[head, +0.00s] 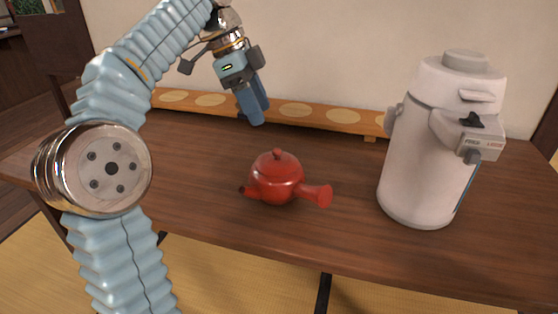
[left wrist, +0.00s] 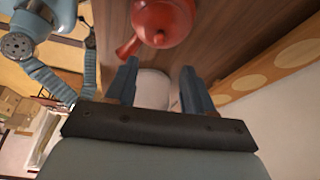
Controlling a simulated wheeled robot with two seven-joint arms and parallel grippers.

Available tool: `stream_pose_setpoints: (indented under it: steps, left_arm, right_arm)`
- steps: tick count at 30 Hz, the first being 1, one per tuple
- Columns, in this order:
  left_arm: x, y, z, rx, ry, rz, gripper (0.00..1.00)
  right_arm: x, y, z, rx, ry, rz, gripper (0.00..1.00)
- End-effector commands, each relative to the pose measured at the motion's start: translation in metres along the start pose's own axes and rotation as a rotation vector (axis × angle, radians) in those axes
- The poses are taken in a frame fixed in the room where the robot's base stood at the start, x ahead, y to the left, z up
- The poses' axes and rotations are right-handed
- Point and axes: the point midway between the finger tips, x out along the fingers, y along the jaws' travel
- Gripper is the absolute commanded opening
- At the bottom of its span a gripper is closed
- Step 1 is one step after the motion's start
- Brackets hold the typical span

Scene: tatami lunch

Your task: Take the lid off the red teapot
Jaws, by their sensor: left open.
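The red teapot (head: 277,185) stands upright on the wooden table, its thick side handle pointing right and its short dark-tipped spout left. Its lid (head: 278,163) is seated on top, with a small round knob. My left gripper (head: 257,112) is open and empty, above and behind the teapot, its blue fingers pointing down and apart from it. In the left wrist view the teapot (left wrist: 170,22) shows at the top edge, partly cut off, beyond the open fingers (left wrist: 160,85). My right gripper is not in view.
A white hot-water dispenser (head: 418,165) stands right of the teapot. A low wooden rack (head: 335,116) with pale round spots runs along the table's back by the wall. The table (head: 215,215) around the teapot is clear.

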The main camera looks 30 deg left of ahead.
Motion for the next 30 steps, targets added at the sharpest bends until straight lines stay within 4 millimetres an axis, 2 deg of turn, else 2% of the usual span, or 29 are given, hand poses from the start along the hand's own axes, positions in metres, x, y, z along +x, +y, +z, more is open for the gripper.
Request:
stream_pose_setpoints:
  steps: [1, 3, 11, 18, 21, 27, 28, 30]
  left_arm:
    - [0.018, 0.001, 0.003, 0.0, -0.001, 0.004, 0.52]
    - [0.029, 0.001, 0.002, 0.0, -0.001, 0.002, 0.52]
    - [0.052, 0.0, 0.002, -0.001, -0.001, 0.003, 0.52]
    - [0.089, 0.001, 0.005, -0.001, -0.001, 0.003, 0.52]
    - [0.096, 0.001, 0.005, -0.001, -0.001, 0.001, 0.52]
    - [0.097, 0.001, 0.004, -0.001, -0.001, 0.001, 0.52]
    - [0.097, 0.001, 0.004, -0.001, -0.001, 0.001, 0.51]
    - [0.096, 0.001, 0.004, -0.001, -0.001, 0.001, 0.4]
  right_arm:
    - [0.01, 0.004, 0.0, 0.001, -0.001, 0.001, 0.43]
    - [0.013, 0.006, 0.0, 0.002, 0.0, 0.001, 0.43]
    - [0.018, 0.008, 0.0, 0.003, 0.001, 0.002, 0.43]
    - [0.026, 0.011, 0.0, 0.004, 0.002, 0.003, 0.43]
    - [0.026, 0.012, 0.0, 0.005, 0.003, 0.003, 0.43]
    - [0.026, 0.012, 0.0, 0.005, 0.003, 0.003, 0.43]
    - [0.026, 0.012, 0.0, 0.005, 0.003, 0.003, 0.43]
    - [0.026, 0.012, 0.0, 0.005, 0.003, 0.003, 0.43]
